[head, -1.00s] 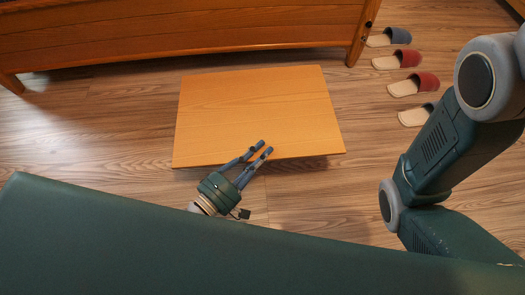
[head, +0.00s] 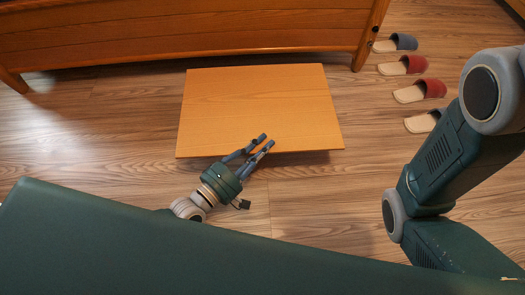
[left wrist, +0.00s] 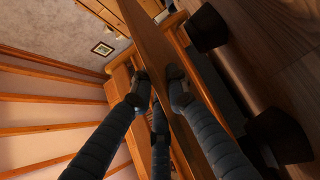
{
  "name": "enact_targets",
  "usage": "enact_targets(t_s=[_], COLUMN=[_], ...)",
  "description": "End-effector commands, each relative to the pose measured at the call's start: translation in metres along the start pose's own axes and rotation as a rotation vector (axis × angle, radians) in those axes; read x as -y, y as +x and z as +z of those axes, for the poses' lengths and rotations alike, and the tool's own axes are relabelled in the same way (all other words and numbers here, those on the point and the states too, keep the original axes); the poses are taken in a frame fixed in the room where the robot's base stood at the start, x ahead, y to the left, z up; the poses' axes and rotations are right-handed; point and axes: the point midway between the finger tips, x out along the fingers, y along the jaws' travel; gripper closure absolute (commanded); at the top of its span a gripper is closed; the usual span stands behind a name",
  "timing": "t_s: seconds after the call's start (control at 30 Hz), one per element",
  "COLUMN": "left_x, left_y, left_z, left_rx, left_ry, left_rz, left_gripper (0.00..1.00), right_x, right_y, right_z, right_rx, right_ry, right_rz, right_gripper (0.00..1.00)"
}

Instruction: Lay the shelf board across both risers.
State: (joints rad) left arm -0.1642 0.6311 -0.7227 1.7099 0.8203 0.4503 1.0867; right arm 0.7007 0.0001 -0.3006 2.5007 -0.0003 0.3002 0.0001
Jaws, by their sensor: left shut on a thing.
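The shelf board (head: 258,105) is a light wooden rectangle in the head view, held above the floor in front of the bed. My left gripper (head: 266,142) is shut on its near edge, right of the middle. In the left wrist view the fingertips (left wrist: 158,84) clasp the board (left wrist: 150,35), which runs edge-on between them. Two dark blocks, seemingly the risers, stand on the floor in that view, one higher (left wrist: 208,27) and one lower (left wrist: 280,135). They are apart from the board there. The head view does not show them. My right gripper is out of view.
A wooden bed frame (head: 180,30) stands just beyond the board, with a leg (head: 371,40) to the right. Several slippers (head: 403,65) lie in a column at the right. Bare plank floor (head: 90,125) is free left of the board.

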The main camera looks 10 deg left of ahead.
Motion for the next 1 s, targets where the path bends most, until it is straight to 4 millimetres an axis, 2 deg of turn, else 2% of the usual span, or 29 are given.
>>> enact_targets(t_s=[0.8,1.0], left_x=[0.024,0.04], left_y=[0.041,0.04], left_z=[-0.041,-0.039], left_rx=[-0.002,-0.002], left_ry=[0.004,0.004], left_rz=[0.01,0.008], left_gripper=[1.0,1.0], right_x=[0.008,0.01], right_y=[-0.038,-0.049], right_z=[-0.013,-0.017], right_rx=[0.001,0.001], right_ry=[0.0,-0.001], right_rz=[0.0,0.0], right_gripper=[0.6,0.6])
